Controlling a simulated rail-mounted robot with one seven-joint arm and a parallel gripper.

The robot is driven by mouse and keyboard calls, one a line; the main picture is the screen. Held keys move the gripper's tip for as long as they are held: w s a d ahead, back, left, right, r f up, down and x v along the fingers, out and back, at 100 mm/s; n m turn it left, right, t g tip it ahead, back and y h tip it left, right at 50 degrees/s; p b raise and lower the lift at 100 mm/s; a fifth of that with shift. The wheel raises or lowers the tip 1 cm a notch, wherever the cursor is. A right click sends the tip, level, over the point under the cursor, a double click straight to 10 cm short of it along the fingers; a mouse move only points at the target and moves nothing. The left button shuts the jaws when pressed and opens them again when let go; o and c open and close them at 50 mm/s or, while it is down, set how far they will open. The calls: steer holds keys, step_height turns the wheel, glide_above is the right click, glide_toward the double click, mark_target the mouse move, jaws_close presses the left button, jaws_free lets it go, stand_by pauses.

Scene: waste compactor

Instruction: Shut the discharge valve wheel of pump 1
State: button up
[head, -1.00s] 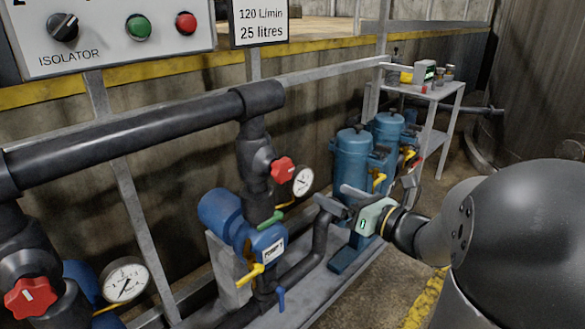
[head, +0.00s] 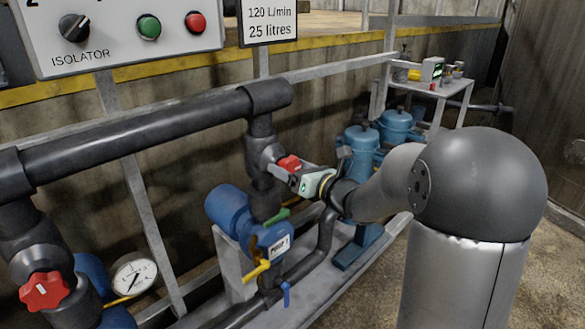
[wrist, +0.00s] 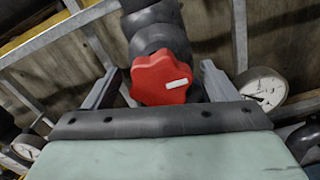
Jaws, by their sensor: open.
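The red discharge valve wheel (head: 290,163) sits on the black vertical pipe above the blue pump (head: 226,207), whose label appears to read PUMP 1. In the wrist view the lobed wheel (wrist: 160,80) faces me, with a white mark on its right part. My gripper (head: 285,174) is at the wheel and partly hides it in the head view. In the wrist view my gripper (wrist: 160,69) is open, with one finger on each side of the wheel. Gaps show between the fingers and the wheel, and I see no contact.
Another red wheel (head: 44,291) and a dial gauge (head: 133,278) are at the lower left. A gauge (wrist: 262,88) stands just right of the right finger. A yellow lever (head: 256,271) and a blue lever (head: 286,294) are below. Blue canisters (head: 358,150) stand behind.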

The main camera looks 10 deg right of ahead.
steer(key=c, duration=1)
steer(key=shift+f+m+b, duration=0.1)
steer(key=shift+m+b, duration=0.2)
